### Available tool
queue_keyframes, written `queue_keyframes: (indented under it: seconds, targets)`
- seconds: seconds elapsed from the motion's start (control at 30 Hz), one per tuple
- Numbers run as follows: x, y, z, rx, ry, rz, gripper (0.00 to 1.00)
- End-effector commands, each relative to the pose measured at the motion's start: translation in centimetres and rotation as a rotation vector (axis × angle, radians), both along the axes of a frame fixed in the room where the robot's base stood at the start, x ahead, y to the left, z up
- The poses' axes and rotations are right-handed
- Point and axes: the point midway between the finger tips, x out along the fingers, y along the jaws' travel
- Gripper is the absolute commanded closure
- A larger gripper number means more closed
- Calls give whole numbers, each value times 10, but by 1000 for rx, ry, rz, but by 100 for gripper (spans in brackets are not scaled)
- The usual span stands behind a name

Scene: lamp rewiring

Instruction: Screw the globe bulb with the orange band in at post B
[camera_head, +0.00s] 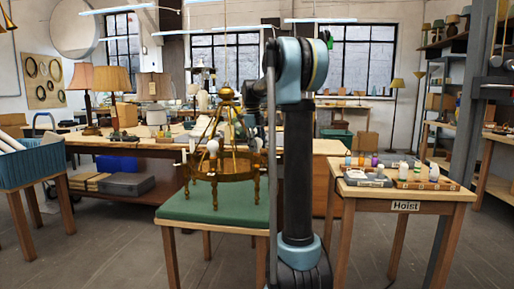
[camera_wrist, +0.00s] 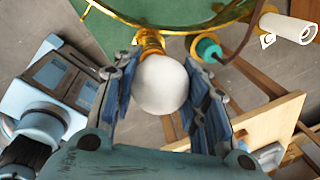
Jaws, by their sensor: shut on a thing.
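In the wrist view, my gripper (camera_wrist: 160,78) is shut on a white globe bulb (camera_wrist: 160,86), one blue finger on each side. The bulb's far end meets a brass post (camera_wrist: 150,44) on the fixture's ring; I cannot tell how far it is seated. No orange band shows, and no post letter can be read there. In the head view, the brass chandelier (camera_head: 228,158) stands on a green-topped table (camera_head: 210,213). A white bulb (camera_head: 212,147) shows on its near side.
In the wrist view, a teal-collared post (camera_wrist: 207,48) and a white cylindrical piece (camera_wrist: 293,27) sit right of the held bulb on the fixture. In the head view, a table labelled Hoist (camera_head: 405,206) at right holds a wooden tray (camera_head: 428,184) with bulbs.

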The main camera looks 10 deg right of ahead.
Motion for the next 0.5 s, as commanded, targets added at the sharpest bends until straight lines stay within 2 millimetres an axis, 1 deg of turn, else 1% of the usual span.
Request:
queue_keyframes:
  seconds: [0.1,0.23,0.33,0.5]
  targets:
    - [0,-1,0,-2,0,-110,88]
    - [0,-1,0,-3,0,-205,88]
    - [0,-1,0,-2,-1,-239,88]
    - [0,-1,0,-3,-1,-243,88]
